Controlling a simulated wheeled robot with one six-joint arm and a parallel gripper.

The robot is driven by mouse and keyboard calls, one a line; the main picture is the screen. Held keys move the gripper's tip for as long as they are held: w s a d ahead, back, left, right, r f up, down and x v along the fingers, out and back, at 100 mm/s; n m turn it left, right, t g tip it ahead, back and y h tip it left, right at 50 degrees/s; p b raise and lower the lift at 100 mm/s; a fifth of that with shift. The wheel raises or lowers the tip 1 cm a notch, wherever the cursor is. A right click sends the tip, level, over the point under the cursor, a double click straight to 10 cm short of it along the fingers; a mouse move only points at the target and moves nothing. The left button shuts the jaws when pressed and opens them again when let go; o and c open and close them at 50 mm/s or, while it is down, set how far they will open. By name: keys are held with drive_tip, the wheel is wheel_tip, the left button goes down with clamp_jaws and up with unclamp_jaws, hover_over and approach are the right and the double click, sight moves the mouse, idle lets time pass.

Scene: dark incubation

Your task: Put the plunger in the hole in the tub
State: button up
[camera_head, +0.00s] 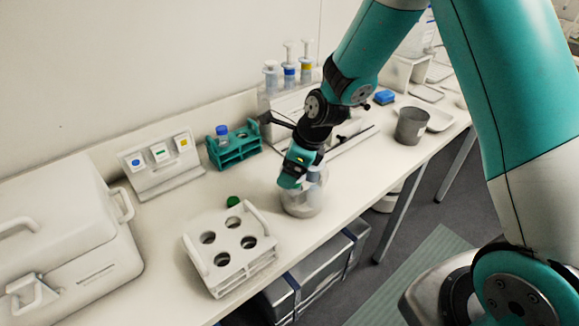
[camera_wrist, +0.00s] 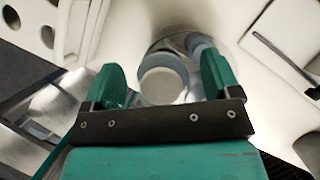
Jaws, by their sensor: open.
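A clear round tub (camera_head: 301,204) stands on the bench in the middle of the head view, below my gripper (camera_head: 297,180). In the wrist view my gripper (camera_wrist: 162,80) is open, its two green fingers apart. A pale round opening (camera_wrist: 163,82) of the tub shows between them. A light blue rod-like piece, apparently the plunger (camera_wrist: 203,46), shows by the right finger at the tub. A pale blue upright piece also shows beside the gripper in the head view (camera_head: 314,176). I cannot tell whether it is seated in the hole. My gripper hides part of the tub.
A white rack with round holes (camera_head: 232,262) stands left of the tub, with a green cap (camera_head: 233,201) behind it. A teal rack (camera_head: 236,152) and several syringe-like pieces (camera_head: 289,72) stand behind. A grey cup (camera_head: 411,127) is at right. The bench's front edge is close.

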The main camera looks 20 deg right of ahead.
drive_tip(key=b+v, duration=0.1)
drive_tip(key=v, duration=1)
drive_tip(key=s+a+r+n, duration=0.2)
drive_tip(key=s+n, duration=0.5)
drive_tip(key=n, duration=0.3)
drive_tip(key=s+a+r+n+g, duration=0.1)
drive_tip(key=s+a+r+n, duration=0.2)
drive_tip(key=s+n, duration=0.5)
drive_tip(key=s+a+r+n+g, duration=0.1)
drive_tip(key=s+a+r+n, duration=0.2)
drive_tip(key=s+n, duration=0.5)
drive_tip(key=n, duration=0.5)
drive_tip(key=shift+n+y, duration=0.3)
drive_tip(key=shift+n, duration=0.1)
drive_tip(key=shift+d+r, duration=0.1)
drive_tip(key=shift+r, duration=0.05)
